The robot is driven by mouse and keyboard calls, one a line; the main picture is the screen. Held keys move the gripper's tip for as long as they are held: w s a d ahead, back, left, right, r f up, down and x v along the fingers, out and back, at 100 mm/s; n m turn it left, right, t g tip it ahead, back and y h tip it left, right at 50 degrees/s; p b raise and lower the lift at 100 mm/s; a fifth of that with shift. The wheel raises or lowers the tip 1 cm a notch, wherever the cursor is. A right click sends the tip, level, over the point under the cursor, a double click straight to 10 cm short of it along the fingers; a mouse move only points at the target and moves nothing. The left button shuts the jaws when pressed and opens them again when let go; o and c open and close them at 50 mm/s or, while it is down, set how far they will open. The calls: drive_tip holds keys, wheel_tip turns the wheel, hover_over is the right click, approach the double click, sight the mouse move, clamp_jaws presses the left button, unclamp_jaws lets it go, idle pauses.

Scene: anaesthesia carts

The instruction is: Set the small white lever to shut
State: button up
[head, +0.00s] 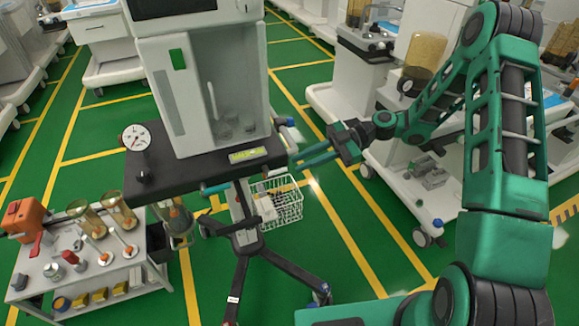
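I cannot pick out the small white lever with certainty. A slim pale upright handle (212,101) shows in the recess of the white machine (175,90) on the wheeled stand, but its setting is too small to tell. My gripper (297,160) is at the right of the stand's dark shelf (190,168). Its two teal fingers point left, look apart, and hold nothing that I can see. Whether they touch the shelf's edge is unclear.
A round gauge (136,138) stands on the shelf's left end. A white wire basket (284,203) hangs below my gripper. A low cart (92,262) with flasks and an orange box (25,217) is at left. White carts stand behind and right. Green floor lies between.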

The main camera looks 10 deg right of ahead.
drive_tip(key=shift+v, duration=2.35)
drive_tip(key=s+d+r+m+t+h, duration=0.1)
drive_tip(key=s+d+r+m+h, duration=0.2)
drive_tip(key=s+d+m+h, duration=0.35)
drive_tip(key=s+d+r+m+t+h, duration=0.1)
drive_tip(key=s+d+r+m+h, duration=0.3)
drive_tip(key=d+m, duration=0.45)
drive_tip(key=s+d+r+m+h, duration=0.1)
drive_tip(key=s+d+m, duration=0.2)
drive_tip(key=s, duration=0.4)
drive_tip(key=s+d+r+m+h, duration=0.1)
drive_tip(key=s+d+r+m, duration=0.1)
drive_tip(key=s+d+m, duration=0.2)
drive_tip(key=s+d+r+m+t+h, duration=0.1)
drive_tip(key=s+d+r+m+h, duration=0.1)
drive_tip(key=s+m, duration=0.5)
drive_tip(key=s+d, duration=0.1)
drive_tip(key=s, duration=0.2)
drive_tip(key=shift+d+r, duration=0.2)
drive_tip(key=shift+d, duration=0.15)
